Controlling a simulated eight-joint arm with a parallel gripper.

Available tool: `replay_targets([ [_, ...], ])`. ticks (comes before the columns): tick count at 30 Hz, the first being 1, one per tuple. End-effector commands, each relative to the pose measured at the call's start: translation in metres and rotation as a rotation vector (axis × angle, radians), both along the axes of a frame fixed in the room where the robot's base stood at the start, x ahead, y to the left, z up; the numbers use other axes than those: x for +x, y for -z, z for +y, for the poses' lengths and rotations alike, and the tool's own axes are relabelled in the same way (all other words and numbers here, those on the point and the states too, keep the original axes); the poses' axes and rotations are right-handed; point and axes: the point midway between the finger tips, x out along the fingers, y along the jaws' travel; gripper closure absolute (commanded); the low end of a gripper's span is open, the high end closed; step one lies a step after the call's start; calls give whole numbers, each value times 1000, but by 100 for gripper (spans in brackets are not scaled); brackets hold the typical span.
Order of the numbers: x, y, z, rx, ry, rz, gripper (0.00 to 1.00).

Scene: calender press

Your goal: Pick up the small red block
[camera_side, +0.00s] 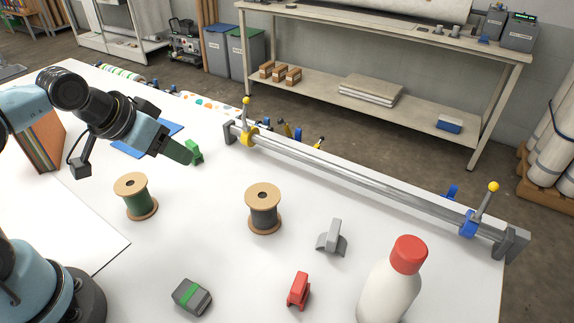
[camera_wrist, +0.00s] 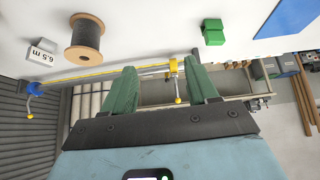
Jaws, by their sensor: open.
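The small red block (camera_side: 298,290) sits on the white table at the front, left of a white bottle with a red cap. It does not show in the wrist view. My gripper (camera_side: 186,155) is raised at the upper left in the side view, far from the red block. In the wrist view its two green fingers (camera_wrist: 163,72) are spread apart with nothing between them. A small green block (camera_side: 194,152) appears beside the fingertips in the side view, and it also shows in the wrist view (camera_wrist: 213,33), apart from the fingers.
The bottle (camera_side: 390,285) stands right of the red block. A grey block (camera_side: 332,238) lies behind it, and a grey-green block (camera_side: 192,296) lies to its left. A dark spool (camera_side: 263,208) and a green spool (camera_side: 135,197) stand on the table. A metal rail (camera_side: 350,184) spans the far edge.

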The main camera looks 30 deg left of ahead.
Motion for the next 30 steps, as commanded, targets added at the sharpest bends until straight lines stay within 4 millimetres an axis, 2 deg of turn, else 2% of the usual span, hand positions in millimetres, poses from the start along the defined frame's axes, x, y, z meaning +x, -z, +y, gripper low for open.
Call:
replay_targets([
  [5,13,-11,-47,-79,5,109,42],
  [11,19,-18,-125,-145,-29,295,42],
  [18,2,-12,-222,-122,-106,493,42],
  [21,-11,-7,-254,-94,-141,547,42],
  [25,-24,-1,-281,-63,-179,586,42],
  [30,-32,6,-293,-47,-201,603,42],
])
